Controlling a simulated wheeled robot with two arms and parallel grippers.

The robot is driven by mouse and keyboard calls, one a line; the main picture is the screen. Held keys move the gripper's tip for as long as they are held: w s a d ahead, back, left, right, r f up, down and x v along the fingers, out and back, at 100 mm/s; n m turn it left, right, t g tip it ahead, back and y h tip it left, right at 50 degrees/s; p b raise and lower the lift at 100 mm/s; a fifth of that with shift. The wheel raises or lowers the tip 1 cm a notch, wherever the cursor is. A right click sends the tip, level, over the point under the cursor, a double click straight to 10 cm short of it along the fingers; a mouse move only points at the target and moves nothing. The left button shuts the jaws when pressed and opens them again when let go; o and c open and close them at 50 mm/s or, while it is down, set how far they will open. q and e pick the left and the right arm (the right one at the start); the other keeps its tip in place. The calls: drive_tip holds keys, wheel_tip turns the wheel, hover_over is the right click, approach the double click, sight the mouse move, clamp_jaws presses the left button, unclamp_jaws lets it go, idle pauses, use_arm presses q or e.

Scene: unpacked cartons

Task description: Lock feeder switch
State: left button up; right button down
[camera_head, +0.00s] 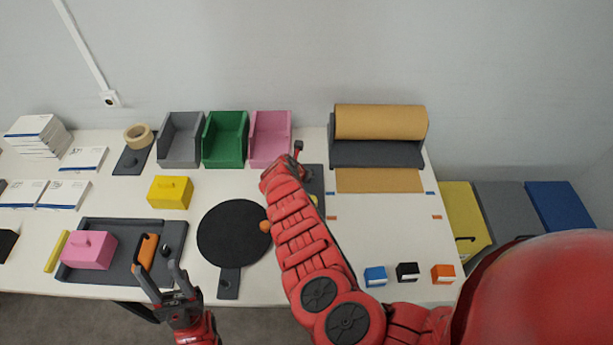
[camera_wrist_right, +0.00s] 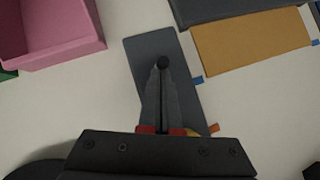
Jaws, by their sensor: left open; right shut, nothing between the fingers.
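A dark grey plate (camera_head: 316,182) lies beside the brown roll stand; it also shows in the right wrist view (camera_wrist_right: 147,50). A yellow part (camera_head: 313,200) on the plate is mostly hidden by my right arm. My left gripper (camera_head: 160,268) is open at the front edge of the grey tray.
The grey tray (camera_head: 110,224) holds a pink block (camera_head: 90,250) and an orange-handled item (camera_head: 147,252). A round black board (camera_head: 228,228) and pink bin (camera_head: 270,138) lie left of the plate.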

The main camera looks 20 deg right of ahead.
drive_tip(key=shift+w+d+g+b, duration=0.1)
drive_tip(key=shift+w+g+b, duration=0.1)
drive_tip(key=shift+g+b, duration=0.15)
drive_tip(key=shift+r, duration=0.1)
drive_tip(key=shift+r+p, duration=0.85)
drive_tip(key=shift+p, duration=0.25)
